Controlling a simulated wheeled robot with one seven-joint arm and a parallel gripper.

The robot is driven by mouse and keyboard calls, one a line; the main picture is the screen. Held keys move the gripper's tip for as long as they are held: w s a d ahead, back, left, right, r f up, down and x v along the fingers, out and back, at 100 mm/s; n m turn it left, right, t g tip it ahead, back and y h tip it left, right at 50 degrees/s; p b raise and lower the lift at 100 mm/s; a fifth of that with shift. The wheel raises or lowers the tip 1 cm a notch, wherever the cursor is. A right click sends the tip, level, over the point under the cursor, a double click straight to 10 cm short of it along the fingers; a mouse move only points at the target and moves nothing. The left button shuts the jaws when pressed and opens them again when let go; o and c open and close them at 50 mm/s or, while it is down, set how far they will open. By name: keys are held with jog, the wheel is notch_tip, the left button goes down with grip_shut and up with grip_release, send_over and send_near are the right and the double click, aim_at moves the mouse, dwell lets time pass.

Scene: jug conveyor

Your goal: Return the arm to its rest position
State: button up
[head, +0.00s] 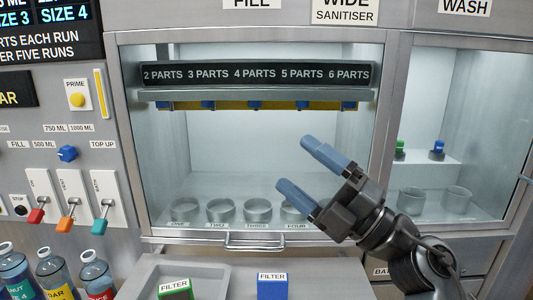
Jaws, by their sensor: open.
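My gripper (303,171) is raised in front of the wide sanitiser bay, to the right of the middle of the head view. Its two blue-grey fingers are spread apart, with nothing between them. The fingers point up and to the left. My arm (395,245) comes in from the lower right and hides part of the bay's right side and the right end of the row of round holders.
Round holders (220,210) stand in the bay under a parts sign (257,74). A green filter box (175,289) and a blue filter box (272,286) stand below. Several bottles (97,272) stand lower left, under levers (105,196). The wash bay (450,130) is at right.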

jog(key=s+d+f+m+t+h, duration=0.45)
jog(key=s+f+m+h, duration=0.35)
jog(key=s+m, duration=0.4)
jog(key=s+d+f+m+t+h, duration=0.45)
jog(key=s+f+m+h, duration=0.25)
jog(key=s+f+m, duration=0.3)
jog(key=s+d+f+m+g+h, duration=0.2)
jog(key=s+d+m+g, duration=0.15)
jog(key=s, duration=0.75)
jog(key=s+d+f+m+g+h, duration=0.2)
jog(key=s+d+f+m+g, duration=0.15)
jog(key=s, duration=0.65)
notch_tip(320, 180, down, 7)
jog(key=b, duration=0.8)
jog(key=shift+a+m, duration=0.15)
jog(key=shift+m, duration=0.25)
